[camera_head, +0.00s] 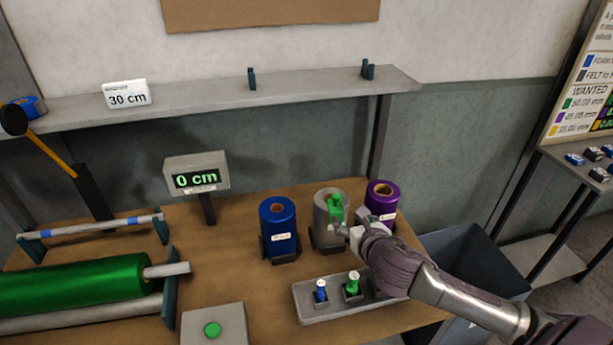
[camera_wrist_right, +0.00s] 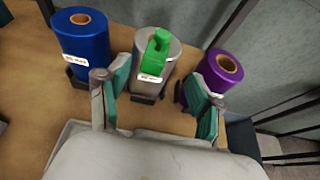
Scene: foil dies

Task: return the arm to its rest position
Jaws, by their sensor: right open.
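My right arm comes in from the right in the head view. Its gripper (camera_head: 347,228) is just in front of a silver-grey roll (camera_head: 324,236) on the bench. In the right wrist view the teal-padded fingers of the gripper (camera_wrist_right: 160,92) stand apart with nothing held between them. Beyond them a bright green piece (camera_wrist_right: 155,52) shows against the silver-grey roll (camera_wrist_right: 173,62); I cannot tell whether it rests on the roll or stands in front. My left gripper is not in view.
A blue roll (camera_head: 278,228) and a purple roll (camera_head: 381,200) flank the silver-grey one. A grey tray (camera_head: 308,309) with small blue and green pieces lies under my forearm. A dark bin (camera_head: 465,257) stands right of the bench. A large green roll (camera_head: 75,286) lies at left.

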